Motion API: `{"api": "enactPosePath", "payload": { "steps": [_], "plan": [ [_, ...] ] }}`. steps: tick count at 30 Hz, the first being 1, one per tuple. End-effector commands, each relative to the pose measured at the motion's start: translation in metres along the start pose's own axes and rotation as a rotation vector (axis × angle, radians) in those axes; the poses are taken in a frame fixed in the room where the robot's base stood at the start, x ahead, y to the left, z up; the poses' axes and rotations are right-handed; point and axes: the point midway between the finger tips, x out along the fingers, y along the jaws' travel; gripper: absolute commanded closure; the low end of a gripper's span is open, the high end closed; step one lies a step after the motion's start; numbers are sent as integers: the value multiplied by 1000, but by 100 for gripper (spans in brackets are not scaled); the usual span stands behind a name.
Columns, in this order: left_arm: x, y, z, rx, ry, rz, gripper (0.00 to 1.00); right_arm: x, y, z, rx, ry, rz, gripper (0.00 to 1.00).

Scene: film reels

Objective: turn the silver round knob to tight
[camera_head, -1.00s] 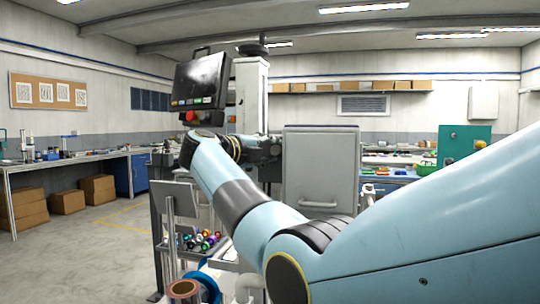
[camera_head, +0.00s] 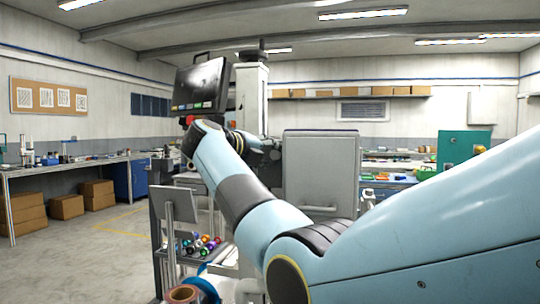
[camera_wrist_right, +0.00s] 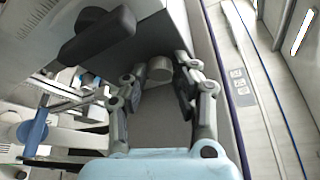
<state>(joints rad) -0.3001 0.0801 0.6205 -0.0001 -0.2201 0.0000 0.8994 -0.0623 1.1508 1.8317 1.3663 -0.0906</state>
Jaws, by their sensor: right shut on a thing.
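The silver round knob (camera_wrist_right: 160,69) shows in the right wrist view as a short, smooth, light grey cylinder in front of a dark grey surface. My right gripper (camera_wrist_right: 158,78) has its two linked fingers on either side of it and is shut on it. In the head view my right gripper (camera_head: 262,146) is a small dark shape at the machine's column, and the knob is hidden there. No marks showing how tight the knob is can be made out. My left gripper is not in view.
A black control screen (camera_head: 201,84) stands above my right wrist. A grey cabinet (camera_head: 320,170) is right of the column. Several coloured spools (camera_head: 203,243) lie on a low shelf. In the wrist view a black handle (camera_wrist_right: 98,36) is close to the left finger.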

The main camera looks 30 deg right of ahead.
Motion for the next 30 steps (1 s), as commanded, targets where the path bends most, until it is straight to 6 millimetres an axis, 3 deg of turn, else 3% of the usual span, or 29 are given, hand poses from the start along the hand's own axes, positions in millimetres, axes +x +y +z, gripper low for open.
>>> {"api": "enactPosePath", "payload": {
  "steps": [2, 3, 8, 17, 30],
  "plan": [
    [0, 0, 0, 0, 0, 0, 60, 0, 1, -1, -2, 2, 1, 100],
    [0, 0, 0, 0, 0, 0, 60, 0, 1, -1, -2, 2, 1, 70],
    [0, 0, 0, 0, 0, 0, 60, 0, 1, 0, -2, 1, 1, 51],
    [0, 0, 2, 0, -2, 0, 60, -4, 1, 0, -2, -1, 1, 51],
    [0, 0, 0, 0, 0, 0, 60, -70, 2, 0, -2, 0, 3, 51]
  ]
}}
